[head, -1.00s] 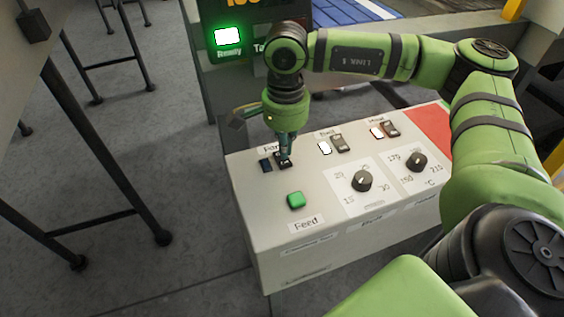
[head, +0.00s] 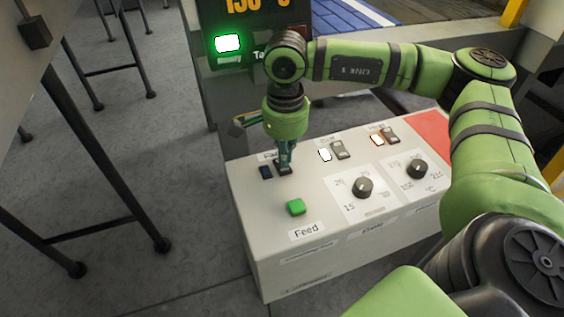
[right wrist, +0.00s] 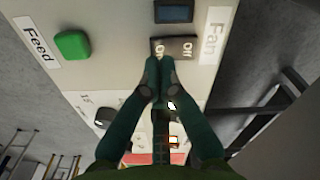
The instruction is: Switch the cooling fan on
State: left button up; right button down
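The fan switch (right wrist: 174,46) is a dark rocker marked On and Off, beside the Fan label (right wrist: 216,35) in the right wrist view. In the head view it (head: 284,170) is at the back left of the white control panel, partly hidden by my right gripper (head: 286,164). The fan's small lamp (right wrist: 174,11) looks dark and unlit, also in the head view (head: 265,172). My right gripper's fingertips (right wrist: 160,64) are together and empty, at the On side of the rocker. I cannot tell whether they touch it. My left gripper is not in view.
The green Feed button (head: 296,207) is in front of the fan switch. Two other rockers (head: 340,149) (head: 390,135) have lit lamps, and two dials (head: 362,187) (head: 417,169) sit to the right.

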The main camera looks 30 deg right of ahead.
aim_at(285, 169)
dwell(0.5)
jog(key=shift+f+b, duration=1.15)
jog(key=shift+f, duration=0.05)
dwell(0.4)
jog(key=shift+r, duration=0.1)
jog(key=shift+r+p, duration=0.7)
jog(key=shift+r, duration=0.25)
jog(key=shift+r+p, duration=1.35)
jog(key=shift+r, duration=1.15)
